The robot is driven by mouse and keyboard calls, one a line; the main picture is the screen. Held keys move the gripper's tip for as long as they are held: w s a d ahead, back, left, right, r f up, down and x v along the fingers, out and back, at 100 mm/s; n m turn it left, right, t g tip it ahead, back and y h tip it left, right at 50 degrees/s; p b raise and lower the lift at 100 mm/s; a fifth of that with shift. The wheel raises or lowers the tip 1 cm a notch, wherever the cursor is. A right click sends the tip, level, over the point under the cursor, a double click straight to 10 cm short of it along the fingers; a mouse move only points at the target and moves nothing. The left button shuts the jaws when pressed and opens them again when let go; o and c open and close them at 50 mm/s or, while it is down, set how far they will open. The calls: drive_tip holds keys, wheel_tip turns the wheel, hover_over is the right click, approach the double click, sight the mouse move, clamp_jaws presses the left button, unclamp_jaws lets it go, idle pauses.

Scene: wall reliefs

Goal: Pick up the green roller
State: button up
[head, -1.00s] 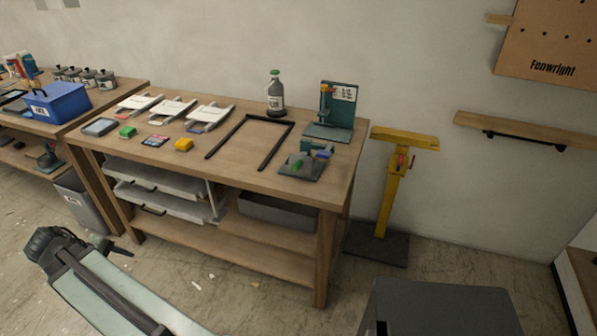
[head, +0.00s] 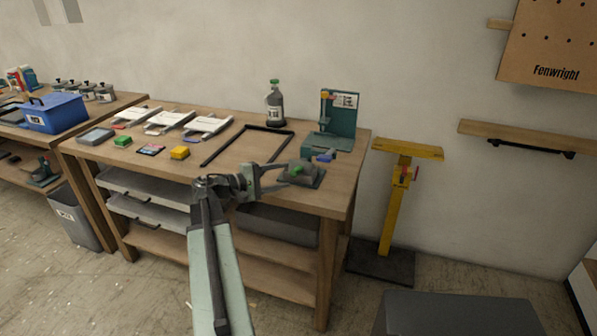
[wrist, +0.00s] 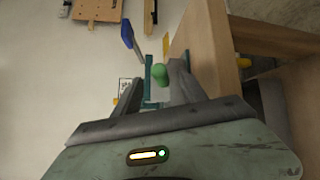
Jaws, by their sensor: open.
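In the wrist view the green roller (wrist: 160,74) shows as a rounded cylinder, between my fingers in the picture. The wrist view shows both fingers apart (wrist: 157,84) with nothing held. I cannot tell how far the roller is from the fingertips.
A teal stand (head: 338,122) rises behind that. The wooden workbench (head: 333,196) edge is close to my arm. A yellow stand (head: 396,200) is to the right.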

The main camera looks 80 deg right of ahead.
sight(295, 173)
drive_tip(key=x, duration=0.5)
drive_tip(key=shift+s+b, duration=0.1)
drive_tip(key=shift+b, duration=0.2)
drive_tip(key=shift+r, duration=0.1)
clamp_jaws()
wheel_tip(295, 173, up, 10)
drive_tip(key=p, duration=1)
drive_tip(key=shift+a+r, duration=0.1)
drive_tip(key=shift+r, duration=0.05)
